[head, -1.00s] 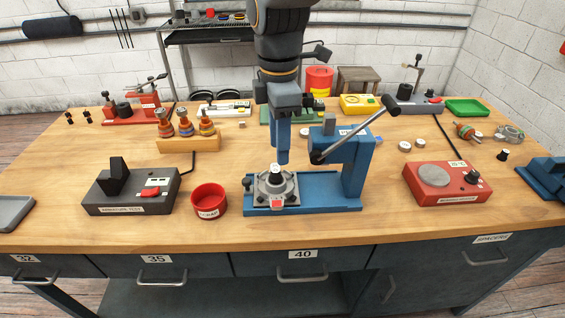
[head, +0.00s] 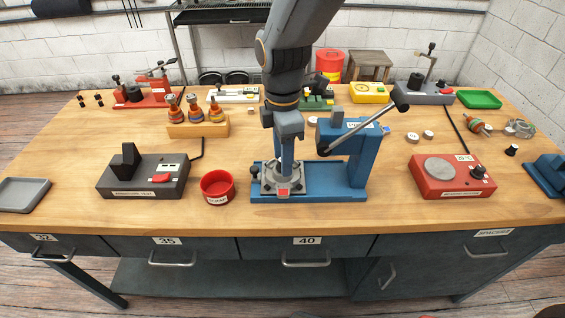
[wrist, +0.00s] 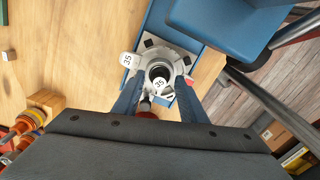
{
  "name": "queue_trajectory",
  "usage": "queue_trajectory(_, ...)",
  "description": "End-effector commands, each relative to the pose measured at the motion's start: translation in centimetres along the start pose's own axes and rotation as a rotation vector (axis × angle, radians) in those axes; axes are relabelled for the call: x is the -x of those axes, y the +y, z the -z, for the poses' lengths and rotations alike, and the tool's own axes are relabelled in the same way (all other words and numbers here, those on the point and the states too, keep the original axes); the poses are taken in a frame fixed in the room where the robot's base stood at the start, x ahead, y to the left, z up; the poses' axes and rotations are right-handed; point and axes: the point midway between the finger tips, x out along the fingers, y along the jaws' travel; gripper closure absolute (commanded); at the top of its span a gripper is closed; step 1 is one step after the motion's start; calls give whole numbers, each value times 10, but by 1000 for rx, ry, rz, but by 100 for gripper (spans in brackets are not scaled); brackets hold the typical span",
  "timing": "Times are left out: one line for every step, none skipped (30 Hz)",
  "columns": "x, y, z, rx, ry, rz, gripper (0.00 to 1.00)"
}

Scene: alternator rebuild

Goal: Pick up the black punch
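My gripper (head: 286,178) points straight down over the grey housing (head: 268,189) on the blue press. In the wrist view its two blue fingers (wrist: 160,82) stand apart, one on each side of a dark round piece (wrist: 158,72) in the housing's middle. I see a gap between fingers and piece. A small black piece (head: 512,149) also stands on the bench at the far right.
The blue press (head: 352,165) rises just right of my gripper, its grey lever (head: 362,128) slanting above. A red cup (head: 217,188) and a dark tester box (head: 142,178) are to the left. A red heater box (head: 446,175) is to the right. The front bench strip is clear.

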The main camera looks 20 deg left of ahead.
Motion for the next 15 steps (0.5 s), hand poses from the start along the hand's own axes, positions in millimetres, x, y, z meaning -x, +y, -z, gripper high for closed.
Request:
queue_trajectory(0, 0, 0, 1, 0, 0, 62)
queue_trajectory(0, 0, 0, 1, 0, 0, 62)
queue_trajectory(0, 0, 0, 1, 0, 0, 62)
queue_trajectory(0, 0, 0, 1, 0, 0, 67)
queue_trajectory(0, 0, 0, 1, 0, 0, 72)
queue_trajectory(0, 0, 0, 1, 0, 0, 78)
queue_trajectory(0, 0, 0, 1, 0, 0, 84)
queue_trajectory(0, 0, 0, 1, 0, 0, 89)
queue_trajectory(0, 0, 0, 0, 0, 0, 95)
queue_trajectory(0, 0, 0, 0, 0, 0, 100)
queue_trajectory(0, 0, 0, 0, 0, 0, 100)
queue_trajectory(0, 0, 0, 0, 0, 0, 100)
queue_trajectory(0, 0, 0, 0, 0, 0, 100)
queue_trajectory(0, 0, 0, 0, 0, 0, 100)
queue_trajectory(0, 0, 0, 0, 0, 0, 100)
